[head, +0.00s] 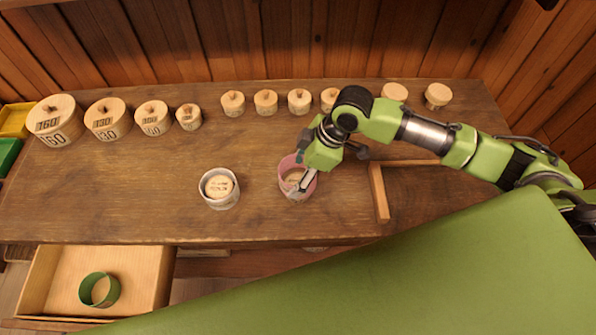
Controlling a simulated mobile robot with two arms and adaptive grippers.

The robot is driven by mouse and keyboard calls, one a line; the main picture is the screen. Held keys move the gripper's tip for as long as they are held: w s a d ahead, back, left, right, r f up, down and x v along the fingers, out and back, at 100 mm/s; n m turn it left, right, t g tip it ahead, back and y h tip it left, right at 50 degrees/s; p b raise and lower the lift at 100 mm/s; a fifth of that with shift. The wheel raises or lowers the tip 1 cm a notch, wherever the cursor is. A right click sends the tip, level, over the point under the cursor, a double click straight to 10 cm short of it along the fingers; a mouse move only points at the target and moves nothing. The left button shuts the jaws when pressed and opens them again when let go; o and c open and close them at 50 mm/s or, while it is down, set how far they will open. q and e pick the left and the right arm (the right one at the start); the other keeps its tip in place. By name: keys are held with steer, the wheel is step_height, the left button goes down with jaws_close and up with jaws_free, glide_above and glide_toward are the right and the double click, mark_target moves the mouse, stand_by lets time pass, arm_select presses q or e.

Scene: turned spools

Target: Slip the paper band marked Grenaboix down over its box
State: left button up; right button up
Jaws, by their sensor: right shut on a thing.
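A pink paper band (286,164) rings a round pale wooden box (294,176) in the middle of the table. My right gripper (303,183) is over it from the right, shut on the band's near right wall. Its fingers hide part of the band and of the box top; how far down the band sits I cannot tell. To the left, a whitish band (222,203) surrounds another round box (218,186) with small dark lettering on top. The lettering is too small to read, so I cannot tell which one says Grenaboix. My left gripper is not in view.
Numbered wooden spools (108,118) and smaller knobbed ones (266,102) line the table's back. A wooden strip frame (378,192) lies right of the pink band. An open drawer (60,285) at lower left holds a green ring (112,290). The table's left middle is clear.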

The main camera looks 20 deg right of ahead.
stand_by(0.3)
steer(key=shift+p, duration=0.5)
steer(key=shift+f, duration=0.2)
steer(key=shift+f, duration=0.35)
steer(key=shift+f, duration=0.6)
stand_by(0.6)
steer(key=shift+f, duration=0.15)
stand_by(0.7)
steer(key=o, duration=1.2)
